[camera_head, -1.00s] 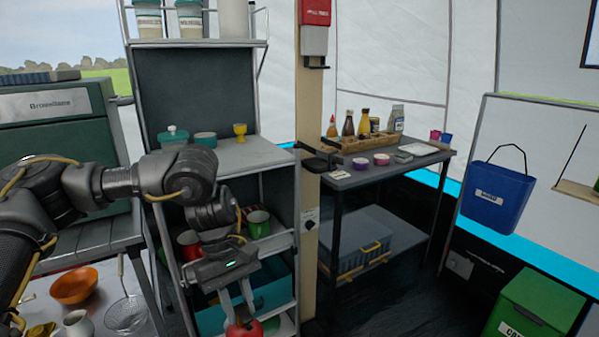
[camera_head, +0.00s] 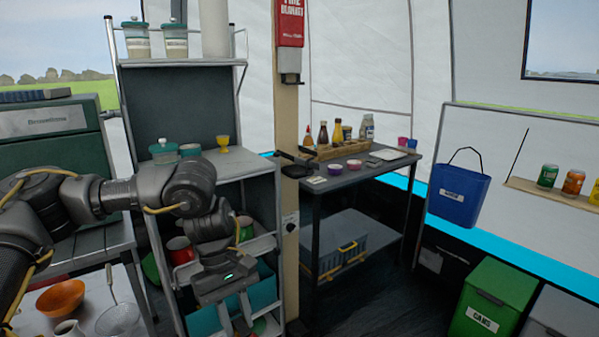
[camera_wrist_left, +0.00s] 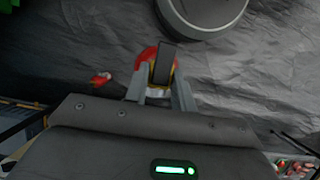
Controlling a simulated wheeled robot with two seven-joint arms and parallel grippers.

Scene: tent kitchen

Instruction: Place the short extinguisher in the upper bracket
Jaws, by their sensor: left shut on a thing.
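My left gripper (camera_head: 237,322) hangs low in front of the shelf rack, fingers pointing down. In the left wrist view its fingers (camera_wrist_left: 160,92) are shut on the short extinguisher (camera_wrist_left: 143,60), a red body with a black top and a yellowish part. The extinguisher's lower part is hidden there, and it is below the head view's edge. A small black fitting (camera_head: 290,79) is on the wooden post under the red fire blanket box (camera_head: 290,22). Lower on the post are black parts (camera_head: 298,168); I cannot tell which is the upper bracket. My right gripper is not in view.
The metal shelf rack (camera_head: 240,165) stands left of the wooden post (camera_head: 288,120). A dark table (camera_head: 345,180) with bottles and bowls stands right of it. A blue bucket (camera_head: 458,195) hangs further right, above a green bin (camera_head: 497,295). Dark floor lies between.

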